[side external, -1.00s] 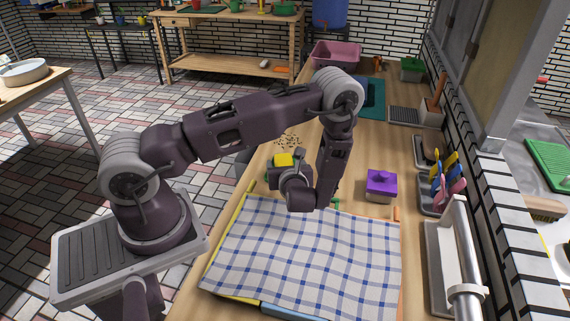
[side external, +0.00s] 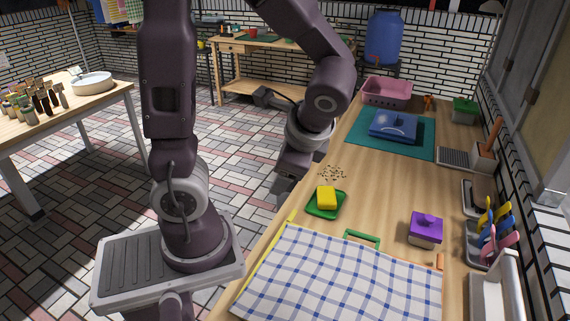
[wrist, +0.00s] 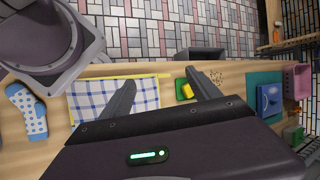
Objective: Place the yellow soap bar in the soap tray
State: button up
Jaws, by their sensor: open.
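The yellow soap bar (side external: 326,198) rests on the green soap tray (side external: 325,214) on the wooden counter, within the tray's outline. I cannot tell whether it lies fully flat. In the wrist view, the soap bar (wrist: 188,90) and the tray (wrist: 180,85) show beside the right finger, which partly covers that area. My gripper (wrist: 160,82) is open with nothing between its fingers. In the side view my gripper (side external: 286,180) is left of and behind the tray, apart from it, near the counter's left edge.
A blue checked cloth (side external: 340,280) covers the near counter. A purple-lidded box (side external: 425,230) stands right of the tray. Brown bits (side external: 331,173) lie behind the tray. Further back are a blue lidded dish (side external: 393,127) on a teal mat (side external: 362,140) and a pink basin (side external: 387,92).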

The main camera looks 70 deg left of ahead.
jog(key=s+d+r+n+t+h, duration=0.4)
jog(key=d+r+n+t+h, duration=0.2)
jog(key=d+r, duration=0.2)
jog(key=shift+d+n+h, duration=0.3)
jog(key=shift+d, duration=0.5)
